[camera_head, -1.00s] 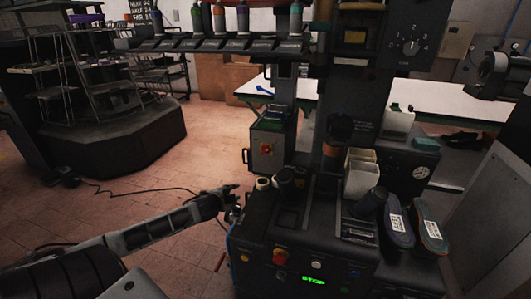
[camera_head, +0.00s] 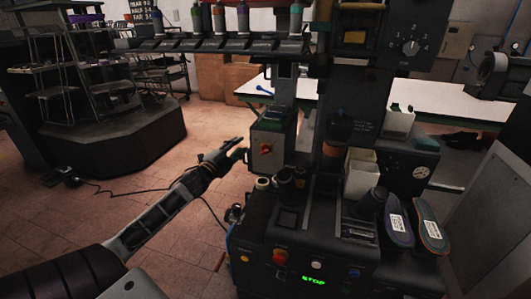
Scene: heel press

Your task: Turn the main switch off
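A small gap seems to lie between the fingertips and the switch. The fingers are small and dark, so I cannot tell whether they are open or shut. My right gripper is not in view.
Two shoe soles (camera_head: 431,232) lie at the right. Open tiled floor lies left of the press.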

